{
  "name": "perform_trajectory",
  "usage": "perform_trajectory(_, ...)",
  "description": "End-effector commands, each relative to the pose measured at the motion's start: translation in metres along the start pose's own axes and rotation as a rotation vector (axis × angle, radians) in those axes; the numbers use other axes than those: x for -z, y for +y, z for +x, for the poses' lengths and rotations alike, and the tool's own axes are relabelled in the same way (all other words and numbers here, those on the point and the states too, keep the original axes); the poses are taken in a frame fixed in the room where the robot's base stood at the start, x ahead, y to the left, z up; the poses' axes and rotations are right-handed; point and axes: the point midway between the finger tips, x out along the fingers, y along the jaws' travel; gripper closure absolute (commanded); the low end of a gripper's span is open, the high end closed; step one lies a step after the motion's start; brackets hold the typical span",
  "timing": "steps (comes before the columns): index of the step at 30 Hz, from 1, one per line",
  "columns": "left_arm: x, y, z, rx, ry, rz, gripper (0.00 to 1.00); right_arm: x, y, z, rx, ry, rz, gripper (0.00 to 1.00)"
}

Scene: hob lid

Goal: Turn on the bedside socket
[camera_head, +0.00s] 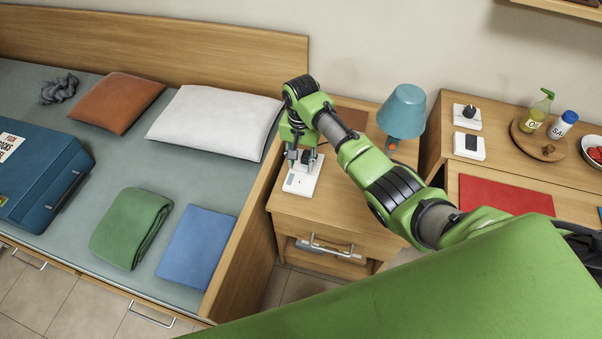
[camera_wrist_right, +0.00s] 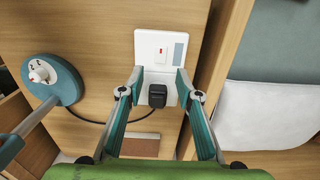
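The bedside socket (camera_head: 300,183) is a white plate on top of the wooden bedside table. In the wrist view the socket (camera_wrist_right: 152,36) has a white switch area with a small red mark (camera_wrist_right: 178,51) at its far end. A black plug (camera_wrist_right: 157,95) sits in its near end. My right gripper (camera_head: 301,158) points down over the socket. In the wrist view the gripper (camera_wrist_right: 159,77) is open and empty, its fingertips apart on either side of the plate between plug and switch. Whether they touch anything is unclear. My left gripper is out of view.
A teal lamp (camera_head: 402,112) stands on the bedside table (camera_head: 340,205); a dark cable (camera_wrist_right: 100,122) runs from its side to the plug. The bed with a white pillow (camera_head: 215,122) is left. A sideboard with two more white plates (camera_head: 468,146) is right.

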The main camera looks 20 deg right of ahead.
Motion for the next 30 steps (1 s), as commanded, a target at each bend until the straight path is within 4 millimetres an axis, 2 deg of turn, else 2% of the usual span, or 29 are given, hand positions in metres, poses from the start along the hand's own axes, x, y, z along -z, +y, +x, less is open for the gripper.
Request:
perform_trajectory(1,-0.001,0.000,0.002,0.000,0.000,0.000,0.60,-0.001,0.001,0.013,-0.003,-0.003,0.000,0.68)
perform_trajectory(3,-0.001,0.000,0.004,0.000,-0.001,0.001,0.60,-0.001,0.001,0.027,-0.002,-0.002,0.001,0.68)
perform_trajectory(9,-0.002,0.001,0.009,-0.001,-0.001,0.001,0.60,0.000,0.000,0.054,0.000,0.000,-0.001,0.68)
perform_trajectory(14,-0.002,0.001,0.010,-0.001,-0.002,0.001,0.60,0.000,-0.001,0.062,0.001,0.001,-0.002,0.68)
perform_trajectory(22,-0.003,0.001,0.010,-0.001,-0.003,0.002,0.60,0.000,0.000,0.063,0.001,0.001,-0.001,0.68)
perform_trajectory(23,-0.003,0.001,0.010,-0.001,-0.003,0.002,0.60,0.000,0.000,0.063,0.001,0.001,-0.001,0.73)
perform_trajectory(26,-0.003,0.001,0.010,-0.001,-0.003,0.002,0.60,0.000,0.000,0.063,0.001,0.001,-0.001,0.99)
perform_trajectory(30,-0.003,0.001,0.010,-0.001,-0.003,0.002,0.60,0.000,0.000,0.063,0.001,0.001,-0.001,1.00)
